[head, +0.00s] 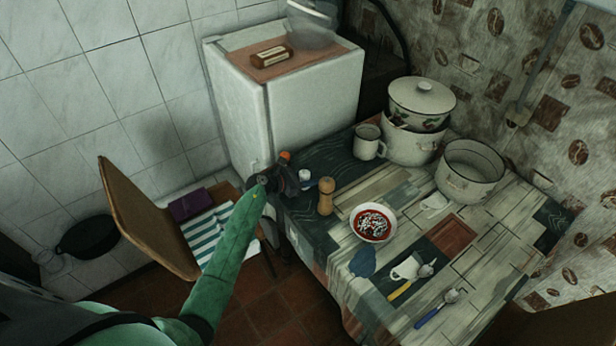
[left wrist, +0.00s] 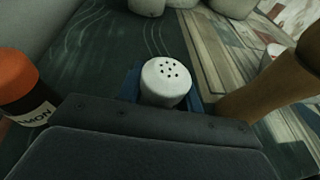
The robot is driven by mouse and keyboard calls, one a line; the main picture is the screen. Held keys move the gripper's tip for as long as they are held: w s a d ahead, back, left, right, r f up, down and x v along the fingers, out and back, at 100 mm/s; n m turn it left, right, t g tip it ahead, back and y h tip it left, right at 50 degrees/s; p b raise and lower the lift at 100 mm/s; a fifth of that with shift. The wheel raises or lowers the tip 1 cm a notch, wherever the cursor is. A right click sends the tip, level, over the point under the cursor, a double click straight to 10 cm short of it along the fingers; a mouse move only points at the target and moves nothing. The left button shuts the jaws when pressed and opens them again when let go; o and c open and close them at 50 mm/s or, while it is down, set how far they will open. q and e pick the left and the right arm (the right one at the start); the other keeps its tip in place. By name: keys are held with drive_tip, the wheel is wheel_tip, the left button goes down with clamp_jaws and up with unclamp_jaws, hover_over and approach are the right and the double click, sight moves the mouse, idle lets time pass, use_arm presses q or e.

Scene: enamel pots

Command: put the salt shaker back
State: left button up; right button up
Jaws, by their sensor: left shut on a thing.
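The salt shaker (head: 305,175) has a white top and is at the far left end of the table, at my left gripper (head: 297,181). In the left wrist view its round white top with several dark holes (left wrist: 166,80) stands up just beyond the dark gripper body. My left gripper is shut on the shaker. The gripper hides the shaker's lower part, so I cannot tell whether its base touches the table. Something blue shows beside it. My right gripper is not in view.
A wooden mill (head: 326,197) stands close to the right of the shaker. An orange-capped jar (left wrist: 20,88) is close on the left. A wooden chair (head: 145,215) is left of my arm.

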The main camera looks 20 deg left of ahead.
use_arm(q)
drive_tip(key=shift+f, duration=0.1)
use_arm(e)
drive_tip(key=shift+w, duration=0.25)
use_arm(q)
drive_tip(key=o, duration=1)
drive_tip(key=shift+a, duration=0.1)
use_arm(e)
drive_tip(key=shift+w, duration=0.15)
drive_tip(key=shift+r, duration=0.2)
use_arm(q)
drive_tip(key=shift+s+a+b, duration=0.4)
drive_tip(key=shift+s+a, duration=0.1)
drive_tip(key=shift+a, duration=0.05)
drive_tip(key=b+v, duration=0.1)
drive_tip(key=v, duration=0.2)
drive_tip(key=shift+d, duration=0.1)
drive_tip(key=b+v, duration=0.2)
drive_tip(key=v, duration=0.4)
drive_tip(key=shift+s+r, duration=0.1)
drive_tip(key=shift+r, duration=0.2)
drive_tip(key=shift+s+a+r+b, duration=0.3)
drive_tip(key=shift+s+a+b, duration=0.05)
drive_tip(key=shift+s+a, duration=0.15)
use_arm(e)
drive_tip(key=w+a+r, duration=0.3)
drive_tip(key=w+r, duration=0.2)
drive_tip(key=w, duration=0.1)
